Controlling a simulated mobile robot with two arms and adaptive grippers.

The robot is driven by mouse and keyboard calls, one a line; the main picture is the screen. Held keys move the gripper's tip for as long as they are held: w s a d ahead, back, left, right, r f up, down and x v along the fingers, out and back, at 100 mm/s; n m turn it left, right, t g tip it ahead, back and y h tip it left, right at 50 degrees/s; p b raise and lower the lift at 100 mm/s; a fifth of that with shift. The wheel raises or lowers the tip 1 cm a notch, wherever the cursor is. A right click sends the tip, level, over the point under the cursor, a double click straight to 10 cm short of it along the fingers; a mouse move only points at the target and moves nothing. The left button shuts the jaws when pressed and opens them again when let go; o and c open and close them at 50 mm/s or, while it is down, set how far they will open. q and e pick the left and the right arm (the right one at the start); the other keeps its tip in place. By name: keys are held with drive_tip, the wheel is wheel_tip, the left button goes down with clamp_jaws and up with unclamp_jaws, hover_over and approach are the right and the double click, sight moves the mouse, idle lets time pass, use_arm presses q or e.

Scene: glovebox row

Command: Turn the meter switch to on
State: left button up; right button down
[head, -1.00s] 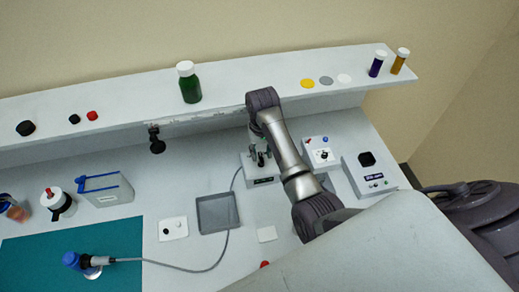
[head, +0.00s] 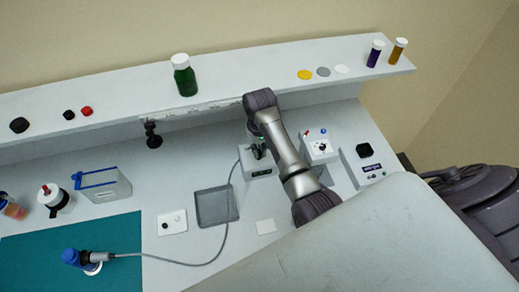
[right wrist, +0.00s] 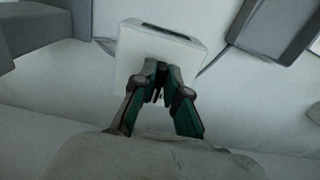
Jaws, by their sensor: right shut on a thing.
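The meter is a small white box (head: 262,174) on the bench with a dark display on its front edge. A grey cable runs from it to a blue-capped probe (head: 75,258) at the left. My right gripper (head: 257,150) is at the top of the meter. In the right wrist view the meter's white box (right wrist: 132,72) lies under the fingers of my right gripper (right wrist: 162,82), which are close together. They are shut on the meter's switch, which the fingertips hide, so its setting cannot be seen. My left gripper is out of view.
Right of the meter stand a white box with a knob (head: 319,149) and another with a dark top (head: 364,151). A grey tray (head: 216,222) lies to the left. A raised shelf (head: 225,93) with a green bottle (head: 185,77) runs behind.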

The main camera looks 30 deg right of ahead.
drive_tip(key=shift+w+a+m, duration=0.1)
drive_tip(key=shift+a+m, duration=0.05)
drive_tip(key=shift+m, duration=1.45)
drive_tip(key=shift+w+m, duration=0.1)
drive_tip(key=shift+m, duration=1.4)
drive_tip(key=c, duration=1.2)
unclamp_jaws()
wheel_tip(320, 180, up, 8)
drive_tip(key=shift+f, duration=0.25)
drive_tip(key=shift+f, duration=0.1)
